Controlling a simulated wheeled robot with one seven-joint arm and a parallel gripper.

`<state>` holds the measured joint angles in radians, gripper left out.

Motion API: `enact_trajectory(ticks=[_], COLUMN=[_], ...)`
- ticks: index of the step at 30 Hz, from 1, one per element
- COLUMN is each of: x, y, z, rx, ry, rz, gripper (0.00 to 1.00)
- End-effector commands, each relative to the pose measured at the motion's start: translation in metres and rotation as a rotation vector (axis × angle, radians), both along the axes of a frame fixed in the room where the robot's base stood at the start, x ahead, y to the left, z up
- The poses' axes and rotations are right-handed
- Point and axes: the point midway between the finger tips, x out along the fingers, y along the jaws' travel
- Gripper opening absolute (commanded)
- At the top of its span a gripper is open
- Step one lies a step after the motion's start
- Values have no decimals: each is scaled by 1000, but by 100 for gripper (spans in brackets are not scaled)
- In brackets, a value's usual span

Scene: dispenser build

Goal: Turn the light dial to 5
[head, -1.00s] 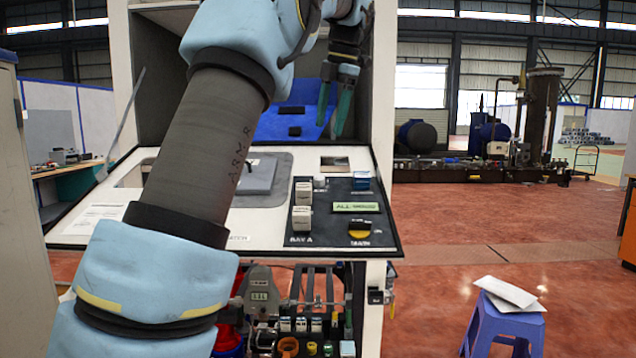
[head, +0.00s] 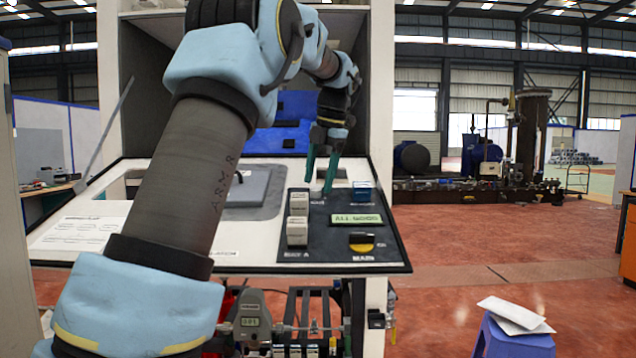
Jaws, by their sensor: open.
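No dial is clearly legible as the light dial, and no number setting can be read. A black and yellow knob (head: 361,242) marked MAIN sits at the panel's front right, clear of the gripper.
The panel also has white switches (head: 297,230), a blue block (head: 361,191) and a green display (head: 356,219) reading ALL GOOD. A raised grey plate (head: 247,188) lies left of it. A purple stool (head: 515,343) with papers stands on the open floor at right.

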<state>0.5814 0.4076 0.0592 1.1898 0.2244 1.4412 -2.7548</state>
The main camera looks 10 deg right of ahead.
Motion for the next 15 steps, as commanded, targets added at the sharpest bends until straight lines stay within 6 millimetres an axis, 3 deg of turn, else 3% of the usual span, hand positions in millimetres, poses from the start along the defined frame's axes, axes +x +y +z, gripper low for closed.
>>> enact_trajectory(ticks=[6, 14, 15], x=[3, 3, 3], y=[2, 2, 2], z=[-13, -14, -14], rx=[-1, -1, -1], ry=[0, 0, 0], rz=[-1, -1, -1], gripper=[66, 66, 62])
